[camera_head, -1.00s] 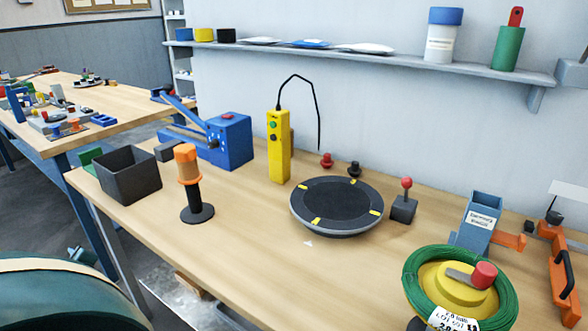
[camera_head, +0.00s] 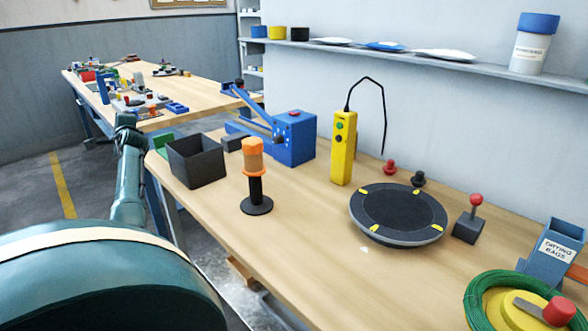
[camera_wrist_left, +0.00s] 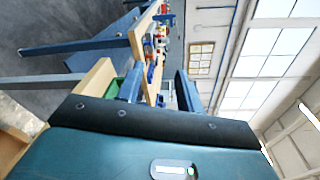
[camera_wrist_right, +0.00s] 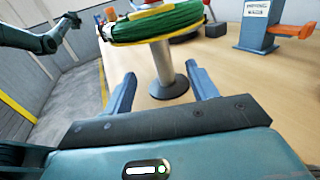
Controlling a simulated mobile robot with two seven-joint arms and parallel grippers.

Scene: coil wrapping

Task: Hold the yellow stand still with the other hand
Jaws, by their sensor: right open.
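The yellow stand (camera_head: 497,310) is at the lower right of the head view, partly cut off by the frame. A green wire coil (camera_head: 478,291) lies around it, and a red knob (camera_head: 559,310) is on top. In the right wrist view the stand's grey post (camera_wrist_right: 161,66) rises from a round dark base (camera_wrist_right: 168,90). My right gripper (camera_wrist_right: 161,88) is open, its fingers pointing toward the post from either side in the picture; no contact shows. My left gripper (camera_wrist_left: 160,88) is open and empty, away from the stand.
An orange-topped post (camera_head: 255,175), dark bin (camera_head: 197,160) and yellow control box (camera_head: 343,148) are farther left. The front middle bench is clear.

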